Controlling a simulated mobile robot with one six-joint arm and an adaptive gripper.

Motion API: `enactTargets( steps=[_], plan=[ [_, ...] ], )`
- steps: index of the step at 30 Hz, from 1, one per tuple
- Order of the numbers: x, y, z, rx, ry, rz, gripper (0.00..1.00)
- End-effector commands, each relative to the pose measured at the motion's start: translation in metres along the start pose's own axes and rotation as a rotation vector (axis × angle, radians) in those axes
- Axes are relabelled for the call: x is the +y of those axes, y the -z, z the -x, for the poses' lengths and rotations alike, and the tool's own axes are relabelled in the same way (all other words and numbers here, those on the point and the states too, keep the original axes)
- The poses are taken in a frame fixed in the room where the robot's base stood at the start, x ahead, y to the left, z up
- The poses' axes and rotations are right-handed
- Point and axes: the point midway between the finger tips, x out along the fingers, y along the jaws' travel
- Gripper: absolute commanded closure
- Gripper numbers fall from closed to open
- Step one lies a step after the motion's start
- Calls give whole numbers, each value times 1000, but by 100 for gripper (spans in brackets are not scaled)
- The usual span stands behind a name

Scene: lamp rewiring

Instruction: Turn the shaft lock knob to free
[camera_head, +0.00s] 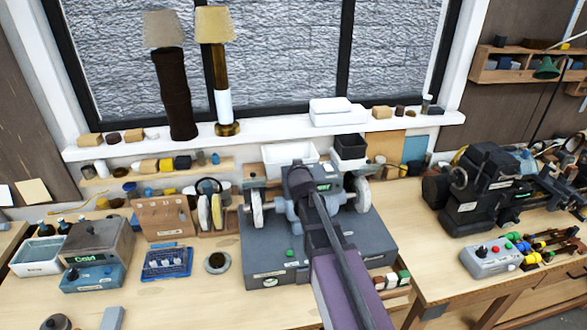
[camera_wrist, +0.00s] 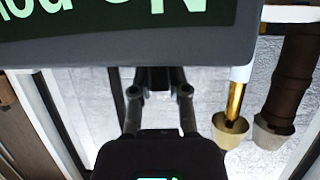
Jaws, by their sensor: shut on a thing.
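The grey double-ended machine (camera_head: 275,270) stands on the bench in the head view, with a pale wheel on each side. My arm reaches over its middle, and my gripper's fingertips are hidden there. In the wrist view, the two fingers of my gripper (camera_wrist: 160,80) run up under a grey housing (camera_wrist: 230,52) with large green letters, cut off by the frame. A dark piece (camera_wrist: 158,77) sits between the fingers, which are shut on it. It appears to be the shaft lock knob; its shape and setting cannot be read.
Two lamps, one brown (camera_head: 175,95) and one brass and white (camera_head: 222,90), stand on the window sill. A dark machine (camera_head: 470,190) and a grey control box (camera_head: 492,260) are on the right bench. A wooden box (camera_head: 163,217) and a blue tray (camera_head: 167,263) stand left.

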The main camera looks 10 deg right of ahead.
Motion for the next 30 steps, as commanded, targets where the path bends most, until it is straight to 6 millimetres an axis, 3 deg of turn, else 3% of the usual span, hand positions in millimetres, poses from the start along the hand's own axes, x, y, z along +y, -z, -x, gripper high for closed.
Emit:
enactTargets(
  steps=[30],
  plan=[
    [-2,2,-2,4,137,57,100]
  ],
)
